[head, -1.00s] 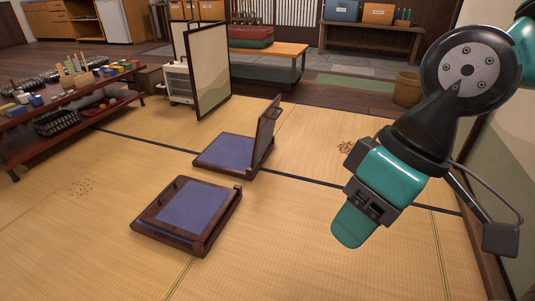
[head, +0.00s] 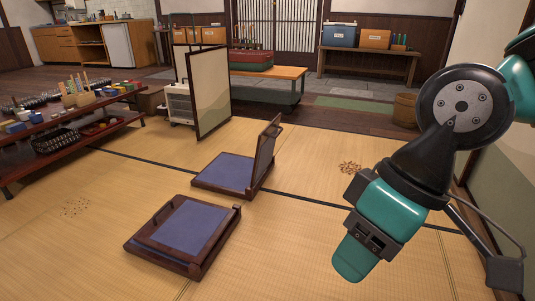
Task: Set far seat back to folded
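The far seat (head: 222,172) is a low legless floor chair with a dark wood frame and a blue cushion on the tatami. Its back (head: 265,152) stands up from the right side of the seat, leaning slightly right. A nearer floor chair (head: 184,232) of the same kind lies flat, with its back not standing up. My gripper (head: 354,258) hangs at the lower right of the view, to the right of both chairs and apart from them. Its fingers cannot be made out clearly, so I cannot tell whether it is open or shut. Nothing visible is held.
A low dark shelf (head: 72,137) with small goods stands at left. A folding screen (head: 208,93) stands behind the far seat, before a bench table (head: 285,75). Brown crumbs (head: 349,167) lie right of the far seat. Tatami around the chairs is mostly clear.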

